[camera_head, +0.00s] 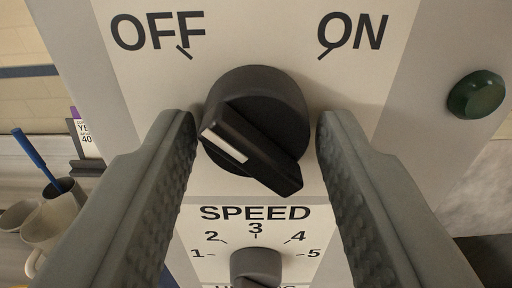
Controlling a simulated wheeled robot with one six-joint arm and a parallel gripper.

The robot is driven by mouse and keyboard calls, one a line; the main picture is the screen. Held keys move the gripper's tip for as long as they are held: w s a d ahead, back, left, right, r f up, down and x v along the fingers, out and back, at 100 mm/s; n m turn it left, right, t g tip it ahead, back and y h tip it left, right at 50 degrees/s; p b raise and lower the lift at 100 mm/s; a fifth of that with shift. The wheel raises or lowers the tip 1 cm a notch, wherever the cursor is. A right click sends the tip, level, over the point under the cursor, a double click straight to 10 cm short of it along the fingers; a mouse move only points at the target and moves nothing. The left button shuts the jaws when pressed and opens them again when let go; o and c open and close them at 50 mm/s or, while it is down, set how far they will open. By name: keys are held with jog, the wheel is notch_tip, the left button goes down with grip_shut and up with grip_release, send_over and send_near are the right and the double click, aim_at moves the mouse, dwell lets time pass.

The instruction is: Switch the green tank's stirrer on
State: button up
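A black rotary switch (262,115) sits on a pale panel (255,30) between the printed words OFF, upper left, and ON, upper right. The white line on its grip bar is at the bar's upper-left end, toward the OFF mark. My gripper (256,140) is open, with one grey ridged finger on each side of the switch. The left finger is very close to the switch and the right one shows a small gap; I cannot tell whether either touches. The green tank and its stirrer are not in view.
Below the switch is a smaller grey SPEED knob (256,264) with a scale from 1 to 5. A dark green round lamp or button (477,94) is on the right. At the left are pale mugs (50,222), a blue stick (35,157) and a small label (84,133).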

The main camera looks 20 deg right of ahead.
jog(key=c, duration=0.5)
jog(key=shift+c, duration=0.2)
jog(key=shift+m, duration=0.3)
jog(key=m, duration=0.3)
jog(key=shift+m, duration=0.3)
jog(key=m, duration=0.3)
jog(key=shift+m, duration=0.3)
jog(key=m, duration=0.5)
jog(key=shift+a+m, duration=0.1)
jog(key=shift+m, duration=2.4)
